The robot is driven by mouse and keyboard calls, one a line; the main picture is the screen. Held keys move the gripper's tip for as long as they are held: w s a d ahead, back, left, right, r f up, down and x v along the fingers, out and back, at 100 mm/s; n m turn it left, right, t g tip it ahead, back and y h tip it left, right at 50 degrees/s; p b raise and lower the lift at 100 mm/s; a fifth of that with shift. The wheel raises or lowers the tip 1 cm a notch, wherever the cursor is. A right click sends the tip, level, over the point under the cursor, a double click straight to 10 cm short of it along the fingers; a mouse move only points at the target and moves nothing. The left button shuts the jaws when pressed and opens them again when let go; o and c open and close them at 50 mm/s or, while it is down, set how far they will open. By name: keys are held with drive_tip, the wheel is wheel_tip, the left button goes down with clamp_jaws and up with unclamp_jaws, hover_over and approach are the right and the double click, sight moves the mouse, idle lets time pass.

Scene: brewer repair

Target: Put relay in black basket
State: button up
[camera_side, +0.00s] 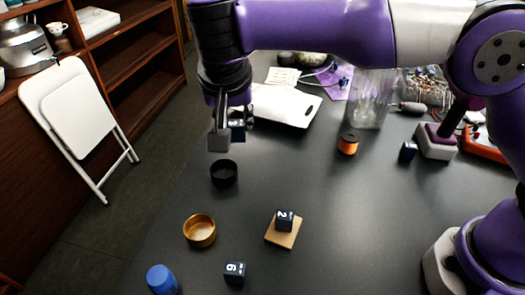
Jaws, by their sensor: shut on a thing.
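My gripper (228,137) points down and is shut on a small dark blue block (238,131), likely the relay; the fingers partly hide it. It is held above the table, just above and slightly behind the black basket in the picture. The black basket (224,173) is a small round black bowl standing upright on the dark table. Its inside is dark, and I cannot make out anything in it.
A gold bowl (200,231), a blue cylinder (162,280), a "6" cube (235,272) and a "2" cube (284,220) on a wooden square (283,236) stand nearer. An orange spool (348,143) and clear jar (371,98) stand right. Centre right is clear.

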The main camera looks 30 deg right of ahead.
drive_tip(key=w+n+y, duration=0.1)
drive_tip(key=w+n, duration=0.1)
drive_tip(key=n, duration=0.2)
drive_tip(key=n+y, duration=0.2)
hover_over(224, 173)
drive_tip(key=s, duration=0.2)
drive_tip(key=shift+t, duration=0.3)
drive_tip(key=shift+w+a+f, duration=0.1)
drive_tip(key=shift+w+f, duration=0.05)
drive_tip(key=shift+f, duration=2.5)
drive_tip(key=shift+w+a+f, duration=0.1)
drive_tip(key=shift+f, duration=2.55)
drive_tip(key=o, duration=1.1)
